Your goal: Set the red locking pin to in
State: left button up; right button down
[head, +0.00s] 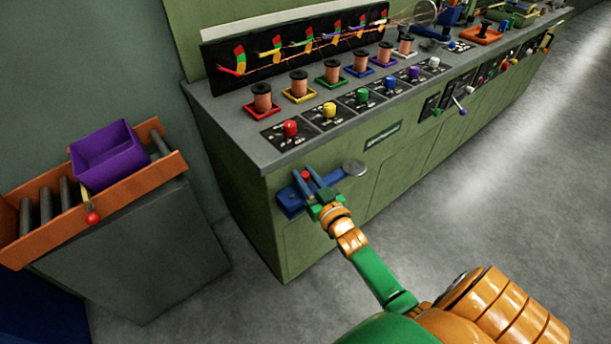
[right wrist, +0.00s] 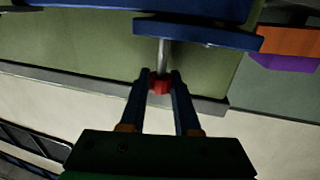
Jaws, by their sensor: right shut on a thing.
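The red locking pin (head: 306,176) is on the blue bracket (head: 290,203) at the near end of the green machine. In the right wrist view the red knob (right wrist: 159,84) sits on a grey shaft (right wrist: 163,54) that runs to a blue plate (right wrist: 198,34). My right gripper (head: 308,179) has its two blue fingers on either side of the red knob and is shut on it. The fingers hide part of the knob. My left gripper is in neither view.
The green machine (head: 330,225) carries several copper spools and coloured knobs on top. A roller stand (head: 140,240) with a purple bin (head: 104,158) is at the left. The floor (head: 480,190) at the right is clear.

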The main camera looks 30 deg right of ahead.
notch_tip(320, 180, down, 3)
jog(key=shift+r+b, duration=0.1)
jog(key=shift+b, duration=1)
jog(key=shift+r, duration=0.15)
jog(key=c, duration=0.6)
grip_release()
jog(key=s+p, duration=0.1)
jog(key=s, duration=0.6)
jog(key=shift+a, duration=0.45)
